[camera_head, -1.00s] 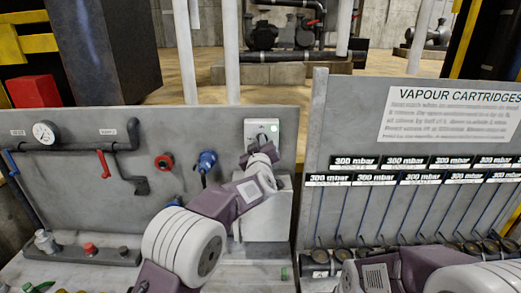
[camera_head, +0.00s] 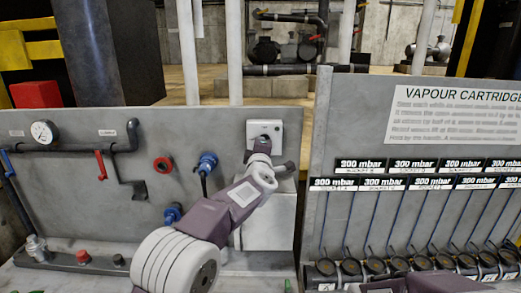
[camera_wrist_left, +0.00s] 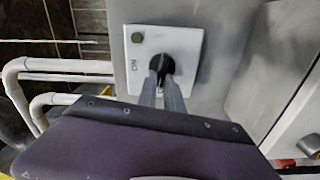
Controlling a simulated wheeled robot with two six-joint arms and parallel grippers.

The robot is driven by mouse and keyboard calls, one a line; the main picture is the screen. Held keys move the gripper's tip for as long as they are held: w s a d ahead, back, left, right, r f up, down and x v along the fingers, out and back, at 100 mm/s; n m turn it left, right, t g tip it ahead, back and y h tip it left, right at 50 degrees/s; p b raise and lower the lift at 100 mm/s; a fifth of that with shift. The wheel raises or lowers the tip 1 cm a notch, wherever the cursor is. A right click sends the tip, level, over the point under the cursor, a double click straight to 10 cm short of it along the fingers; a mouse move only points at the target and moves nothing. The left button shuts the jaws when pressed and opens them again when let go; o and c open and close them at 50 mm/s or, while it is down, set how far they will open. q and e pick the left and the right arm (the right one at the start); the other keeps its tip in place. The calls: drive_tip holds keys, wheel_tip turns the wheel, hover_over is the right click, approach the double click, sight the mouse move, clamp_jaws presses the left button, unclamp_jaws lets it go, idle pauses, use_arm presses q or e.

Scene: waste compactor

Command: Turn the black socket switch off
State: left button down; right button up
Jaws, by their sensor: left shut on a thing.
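The black switch knob (camera_wrist_left: 163,66) sits on a white switch plate (camera_wrist_left: 190,45) marked "ON", with a round dark green lamp (camera_wrist_left: 137,37) at its corner. My left gripper (camera_wrist_left: 161,80) has its two fingers shut on the knob, one on each side. In the head view, the white switch plate (camera_head: 264,129) is on the grey panel, and my left gripper (camera_head: 262,148) covers its lower part. The knob is mostly hidden there. My right gripper is not in view; only part of my right arm shows at the bottom right edge.
A white box (camera_head: 270,225) stands below the switch. A blue socket (camera_head: 207,162) and a red one (camera_head: 163,165) are left of it. To the right, a divider wall (camera_head: 318,160) borders the vapour cartridges panel (camera_head: 450,110). Pipes and a gauge (camera_head: 43,132) are at left.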

use_arm(q)
drive_tip(key=shift+f+n+b, duration=0.1)
drive_tip(key=shift+n+b, duration=0.25)
drive_tip(key=shift+n, duration=0.55)
drive_tip(key=c, duration=1.5)
unclamp_jaws()
drive_tip(key=shift+w, duration=0.1)
drive_tip(key=s+b, duration=0.4)
drive_tip(key=s, duration=0.5)
drive_tip(key=shift+s, duration=0.1)
